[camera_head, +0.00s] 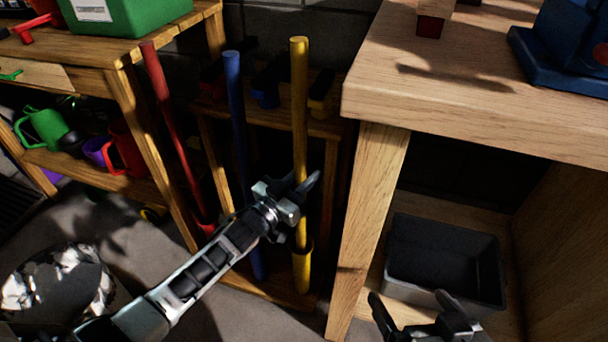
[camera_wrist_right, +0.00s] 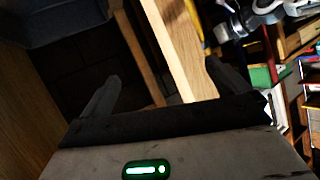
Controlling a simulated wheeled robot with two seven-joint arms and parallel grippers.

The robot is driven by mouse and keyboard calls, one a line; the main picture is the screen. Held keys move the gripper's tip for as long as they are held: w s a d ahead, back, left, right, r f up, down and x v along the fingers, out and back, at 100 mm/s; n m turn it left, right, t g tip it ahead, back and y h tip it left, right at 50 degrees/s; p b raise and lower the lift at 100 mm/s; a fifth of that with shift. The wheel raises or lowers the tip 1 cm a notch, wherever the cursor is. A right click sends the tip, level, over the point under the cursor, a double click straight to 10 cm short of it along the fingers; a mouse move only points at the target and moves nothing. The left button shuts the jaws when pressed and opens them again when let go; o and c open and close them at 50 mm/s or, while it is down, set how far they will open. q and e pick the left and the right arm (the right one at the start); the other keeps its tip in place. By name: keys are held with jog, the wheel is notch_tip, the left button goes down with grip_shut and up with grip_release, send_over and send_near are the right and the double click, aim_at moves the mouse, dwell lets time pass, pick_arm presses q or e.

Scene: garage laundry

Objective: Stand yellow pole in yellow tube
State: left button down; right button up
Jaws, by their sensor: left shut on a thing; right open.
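The yellow pole (camera_head: 299,110) stands upright in the head view, between the wooden shelf and the wooden table. My left gripper (camera_head: 305,190) is shut on the yellow pole partway down its length. The yellow tube (camera_head: 302,270) is below the gripper, and the pole's lower end meets its top rim; the pole appears to be inside it, though how deep is hidden. My right gripper (camera_head: 425,308) is open and empty at the bottom right, in front of the table's lower shelf. Its fingers also show in the right wrist view (camera_wrist_right: 160,90).
A blue pole (camera_head: 235,120) and a red pole (camera_head: 170,120) stand left of the yellow one. A dark grey bin (camera_head: 445,260) sits under the table (camera_head: 470,85), whose leg is close right of the yellow tube. A green box (camera_head: 130,15) is on the left shelf.

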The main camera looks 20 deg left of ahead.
pick_arm(q)
jog(key=shift+f+b, duration=0.3)
jog(key=shift+f, duration=0.2)
jog(key=shift+f+b, duration=0.55)
jog(key=shift+f, duration=0.1)
jog(key=c, duration=1.2)
grip_release()
jog(key=shift+r, duration=0.15)
jog(key=shift+o, duration=0.3)
pick_arm(e)
jog(key=shift+a+r+t+y, duration=0.3)
jog(key=shift+a+r+t, duration=0.1)
jog(key=shift+r, duration=0.3)
jog(key=shift+d, duration=0.1)
pick_arm(q)
jog(key=p+v, duration=0.3)
jog(key=v, duration=1.3)
jog(key=shift+p, duration=0.4)
pick_arm(e)
jog(key=shift+s+d+f+g+h, duration=0.1)
jog(key=shift+d+f+g+h, duration=0.25)
jog(key=shift+f, duration=0.25)
jog(key=shift+d+f+g+h, duration=0.25)
jog(key=shift+f+g, duration=0.2)
jog(key=shift+f, duration=0.15)
pick_arm(q)
jog(key=shift+w, duration=0.1)
